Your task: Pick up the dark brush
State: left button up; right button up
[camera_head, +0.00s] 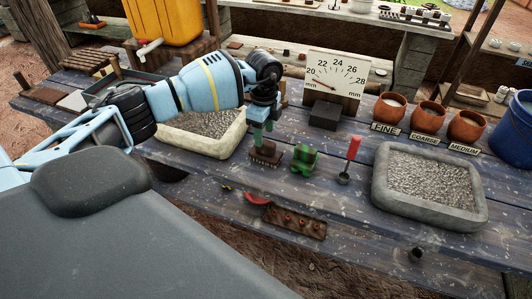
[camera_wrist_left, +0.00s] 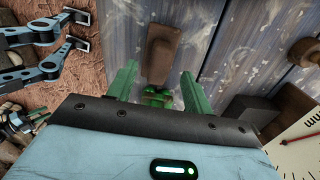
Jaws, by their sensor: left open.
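The dark brush (camera_head: 265,153) stands on the plank table, just right of the pale-rimmed gravel tray; its brown form also shows in the left wrist view (camera_wrist_left: 163,50). My left gripper (camera_head: 262,132) reaches down right above it in the head view. In the left wrist view its two green fingers (camera_wrist_left: 156,88) are apart, with the brush beyond and between them. I cannot tell whether the fingers touch the brush. My right gripper is not in clear view.
Gravel trays sit left (camera_head: 190,146) and right (camera_head: 380,208). A dial board (camera_head: 337,78) stands behind. Clay pots (camera_head: 428,116) and a blue bucket (camera_head: 515,130) are at right.

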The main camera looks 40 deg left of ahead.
aim_at(266, 142)
pick_arm(q)
jog(key=f, duration=0.5)
jog(key=shift+d, duration=0.25)
grip_shut()
